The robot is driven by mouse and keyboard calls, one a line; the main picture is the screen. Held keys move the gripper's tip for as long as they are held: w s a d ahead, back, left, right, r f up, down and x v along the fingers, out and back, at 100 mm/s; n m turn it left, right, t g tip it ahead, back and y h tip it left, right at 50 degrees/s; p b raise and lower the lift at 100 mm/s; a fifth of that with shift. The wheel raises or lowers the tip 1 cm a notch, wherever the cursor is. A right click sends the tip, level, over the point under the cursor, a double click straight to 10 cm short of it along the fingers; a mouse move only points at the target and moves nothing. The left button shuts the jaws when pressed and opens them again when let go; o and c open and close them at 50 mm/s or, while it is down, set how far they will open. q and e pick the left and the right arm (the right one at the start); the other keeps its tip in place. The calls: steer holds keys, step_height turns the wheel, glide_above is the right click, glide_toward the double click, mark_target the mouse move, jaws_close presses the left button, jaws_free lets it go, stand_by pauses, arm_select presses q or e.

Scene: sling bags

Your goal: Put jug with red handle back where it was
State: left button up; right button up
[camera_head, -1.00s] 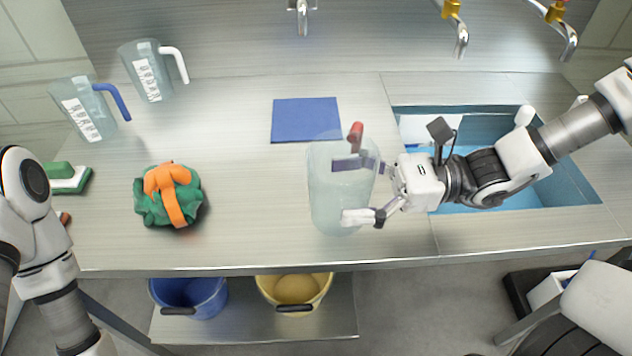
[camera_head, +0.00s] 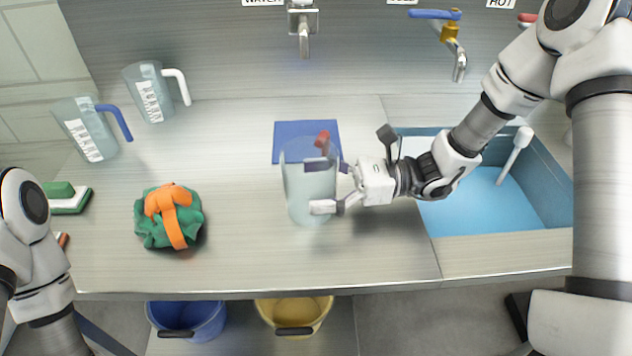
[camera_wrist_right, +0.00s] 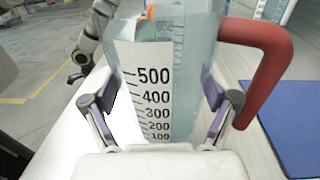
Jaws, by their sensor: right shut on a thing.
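The clear jug with the red handle (camera_head: 308,192) is upright in the middle of the counter, in front of the blue mat (camera_head: 290,130). I cannot tell whether its base touches the counter. My right gripper (camera_head: 322,186) is shut around the jug's body from the right. In the right wrist view the jug (camera_wrist_right: 180,60) stands between both fingers, with its scale facing the camera and its red handle (camera_wrist_right: 265,65) to the right. My left arm is at the left edge of the head view; its gripper is out of view.
A jug with a blue handle (camera_head: 88,130) and one with a white handle (camera_head: 152,92) stand at the back left. A green cloth with an orange band (camera_head: 168,215) lies left of centre. A blue sink (camera_head: 470,215) is at right. Taps hang behind.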

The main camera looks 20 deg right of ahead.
steer(key=o, duration=1.2)
steer(key=shift+f, duration=0.1)
steer(key=shift+c, duration=0.2)
steer(key=shift+d+r, duration=0.1)
steer(key=shift+r, duration=0.15)
steer(key=shift+d, duration=0.35)
steer(key=p+v, duration=0.2)
steer(key=v, duration=0.8)
steer(key=shift+r, duration=0.1)
steer(key=shift+s+d, duration=0.25)
steer(key=shift+d, duration=0.3)
